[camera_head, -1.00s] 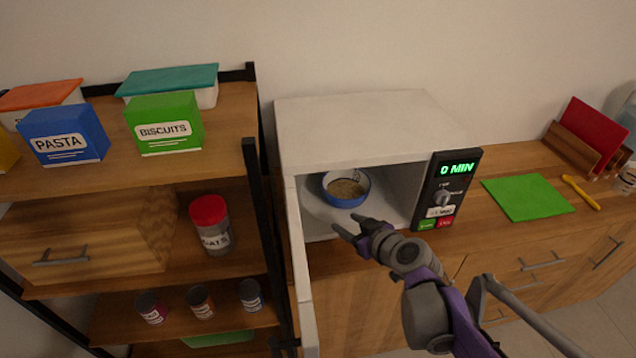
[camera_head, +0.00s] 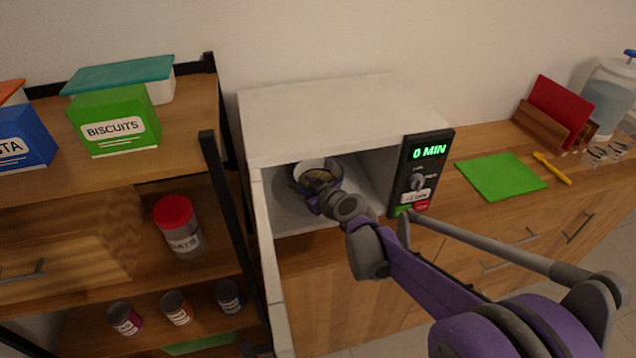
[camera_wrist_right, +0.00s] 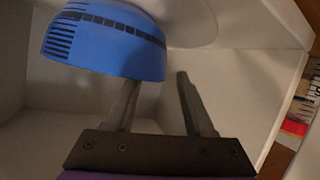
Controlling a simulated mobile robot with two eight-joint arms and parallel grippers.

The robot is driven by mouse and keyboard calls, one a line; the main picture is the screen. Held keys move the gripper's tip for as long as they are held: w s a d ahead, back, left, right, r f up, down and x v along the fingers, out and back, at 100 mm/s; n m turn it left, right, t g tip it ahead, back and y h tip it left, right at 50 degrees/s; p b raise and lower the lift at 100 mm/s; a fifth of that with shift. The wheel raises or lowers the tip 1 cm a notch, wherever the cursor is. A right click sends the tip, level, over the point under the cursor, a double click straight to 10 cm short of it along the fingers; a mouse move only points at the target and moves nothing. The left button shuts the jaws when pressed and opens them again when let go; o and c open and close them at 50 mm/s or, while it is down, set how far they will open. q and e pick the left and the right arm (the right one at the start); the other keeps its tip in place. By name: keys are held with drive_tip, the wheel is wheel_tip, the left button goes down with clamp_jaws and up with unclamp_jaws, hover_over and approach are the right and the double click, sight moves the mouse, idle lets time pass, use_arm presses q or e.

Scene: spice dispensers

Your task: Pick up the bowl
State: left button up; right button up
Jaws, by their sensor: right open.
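The blue bowl (camera_head: 318,164) stands inside the open microwave (camera_head: 330,118), with brownish contents in it. My right gripper (camera_head: 317,192) reaches into the microwave at the bowl's near side and covers part of it in the head view. In the right wrist view the bowl (camera_wrist_right: 105,42) fills the upper left, blue with dark stripes. The right gripper (camera_wrist_right: 157,85) is open there. One finger's tip is hidden behind the bowl's edge; the other finger stands apart to the right of it. I cannot tell whether a finger touches the bowl. My left gripper is not in view.
The microwave's open door (camera_head: 268,265) stands along the left, and its control panel (camera_head: 420,175) bounds the opening on the right. A shelf with a biscuits box (camera_head: 112,122) and a red-lidded jar (camera_head: 178,228) is at left. A green mat (camera_head: 500,176) lies on the right counter.

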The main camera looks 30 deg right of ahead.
drive_tip(key=shift+x, duration=1.2)
clamp_jaws()
idle(0.5)
